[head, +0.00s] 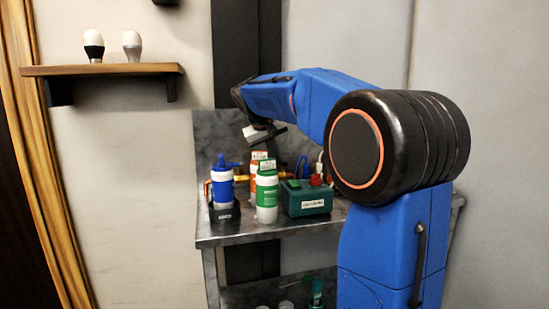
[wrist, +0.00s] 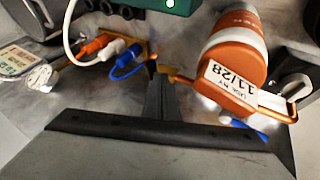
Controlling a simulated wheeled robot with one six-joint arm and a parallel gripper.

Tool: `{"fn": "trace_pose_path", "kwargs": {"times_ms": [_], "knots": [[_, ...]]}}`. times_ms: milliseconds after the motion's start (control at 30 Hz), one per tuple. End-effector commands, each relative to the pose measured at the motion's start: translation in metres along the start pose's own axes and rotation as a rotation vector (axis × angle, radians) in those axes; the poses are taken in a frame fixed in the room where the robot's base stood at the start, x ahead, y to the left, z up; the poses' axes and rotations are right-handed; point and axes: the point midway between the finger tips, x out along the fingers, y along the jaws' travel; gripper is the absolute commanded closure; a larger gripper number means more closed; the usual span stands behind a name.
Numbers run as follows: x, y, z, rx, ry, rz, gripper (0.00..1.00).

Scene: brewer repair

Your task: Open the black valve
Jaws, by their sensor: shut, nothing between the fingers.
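My gripper (head: 272,133) is shut and empty, above the cluttered bench in the head view. In the wrist view its dark closed fingers (wrist: 163,98) point at a small brass fitting (wrist: 168,74) on the pipework. A small dark piece beside that fitting may be the black valve, but I cannot tell; the fingertips partly cover this spot. I cannot tell whether they touch it. Left of it are connectors in blue (wrist: 128,62), white (wrist: 115,47) and orange (wrist: 95,45). No black valve is clear in the head view.
An orange-brown bottle (wrist: 232,58) labelled 11/28 stands close right of the fingers. In the head view a green-capped bottle (head: 267,195), a blue canister (head: 223,188) and a green box (head: 306,198) crowd the bench (head: 215,240).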

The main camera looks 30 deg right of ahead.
Motion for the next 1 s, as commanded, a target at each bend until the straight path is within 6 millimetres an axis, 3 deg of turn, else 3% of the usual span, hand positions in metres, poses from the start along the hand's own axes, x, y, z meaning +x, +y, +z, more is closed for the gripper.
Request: {"fn": "trace_pose_path", "kwargs": {"times_ms": [500,1000], "knots": [[0.010,0.029,0.008,-0.353,0.170,-0.167,1.00],[0.023,0.052,0.003,-0.693,0.333,-0.328,1.00]]}}
